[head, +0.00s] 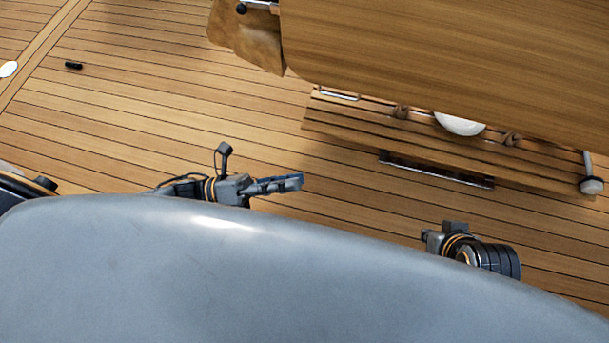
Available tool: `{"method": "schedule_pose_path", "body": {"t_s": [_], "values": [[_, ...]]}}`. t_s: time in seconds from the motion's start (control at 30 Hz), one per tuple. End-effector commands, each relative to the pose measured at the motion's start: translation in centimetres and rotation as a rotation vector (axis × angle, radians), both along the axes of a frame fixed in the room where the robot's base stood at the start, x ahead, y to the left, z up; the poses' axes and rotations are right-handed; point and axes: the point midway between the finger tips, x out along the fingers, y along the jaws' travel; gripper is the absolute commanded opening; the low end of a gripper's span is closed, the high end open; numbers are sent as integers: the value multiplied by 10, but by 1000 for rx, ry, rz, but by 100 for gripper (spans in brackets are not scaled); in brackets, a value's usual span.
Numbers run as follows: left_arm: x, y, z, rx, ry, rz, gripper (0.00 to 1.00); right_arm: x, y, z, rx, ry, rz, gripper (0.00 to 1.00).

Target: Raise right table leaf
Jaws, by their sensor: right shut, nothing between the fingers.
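A large wooden table panel (450,60) with a straight front edge fills the upper right of the head view. I cannot tell from this view whether it is the fixed top or a leaf. My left gripper (298,183) is at the centre left above the deck, apart from the panel and pointing right. Its fingers are seen from the side, so their gap does not show. My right gripper (436,240) is at the lower right, below the slatted part and apart from the table. Its fingers are mostly hidden; it is shut and empty.
A brown, wavy-edged piece (245,38) hangs beside the panel's left end. A slatted wooden part (400,130) with metal rails and a white round thing (460,123) lies under the panel. Planked deck (150,110) is open to the left. A small black fitting (73,65) lies there.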

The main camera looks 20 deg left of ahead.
Motion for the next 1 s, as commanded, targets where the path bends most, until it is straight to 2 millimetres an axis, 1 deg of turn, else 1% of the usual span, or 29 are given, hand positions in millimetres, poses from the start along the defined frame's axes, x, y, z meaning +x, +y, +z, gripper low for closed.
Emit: {"method": "schedule_pose_path", "body": {"t_s": [0.03,0.2,0.3,0.4,0.57,0.8,0.97,1.0], "values": [[-4,12,-5,6,5,2,34,0,0,0,0,0,0,0],[-15,45,-12,3,4,1,34,0,0,0,-1,0,0,0],[-20,61,-16,4,3,0,34,0,0,0,-1,0,0,0],[-24,72,-18,2,3,1,34,0,0,0,-1,0,0,0],[-26,79,-20,-1,2,0,34,0,0,0,-1,0,0,0],[-26,79,-20,-1,1,-1,34,0,0,0,-1,1,0,0],[-26,79,-20,-1,1,-1,1,0,0,0,-1,1,0,0],[-26,79,-20,-1,1,-1,0,0,-1,0,-1,1,-1,0]]}}
